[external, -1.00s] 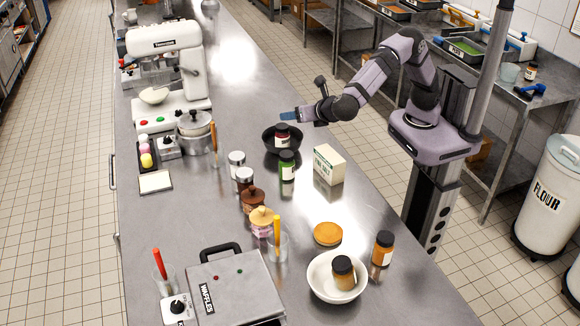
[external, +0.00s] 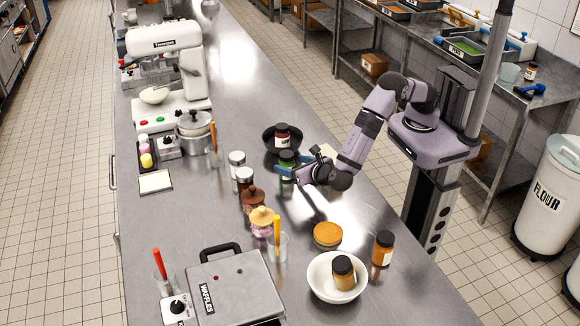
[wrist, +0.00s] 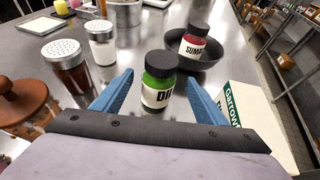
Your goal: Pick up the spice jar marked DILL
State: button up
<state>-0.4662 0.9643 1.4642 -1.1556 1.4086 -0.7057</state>
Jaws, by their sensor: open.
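The green spice jar (wrist: 158,82) with a black lid stands upright on the steel counter; its label shows "DI" and the rest is turned out of sight. My gripper (wrist: 155,92) is open, with its blue fingers on either side of the jar in the wrist view. The jar appears between and slightly beyond the fingers; contact cannot be told. In the external view the jar (external: 287,159) is partly hidden by my gripper (external: 282,166).
A black pan (wrist: 195,52) holding a red jar (wrist: 194,40) marked SUMA stands just behind. A white carton (wrist: 240,118) is close on the right. Shakers (wrist: 65,64) and a brown-lidded pot (wrist: 18,103) stand left. A white bowl (external: 317,281) holds another jar.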

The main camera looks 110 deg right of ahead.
aim_at(280, 161)
jog(key=shift+p+x, duration=0.55)
jog(key=shift+x, duration=0.6)
jog(key=p+x, duration=0.3)
jog(key=x, duration=0.1)
jog(key=shift+w+d, duration=0.1)
jog(key=shift+w+d+f, duration=0.15)
jog(key=shift+d+f, duration=0.1)
jog(key=shift+d, duration=0.15)
jog(key=shift+c, duration=0.5)
jog(key=c, duration=1.2)
jog(key=shift+r, duration=0.15)
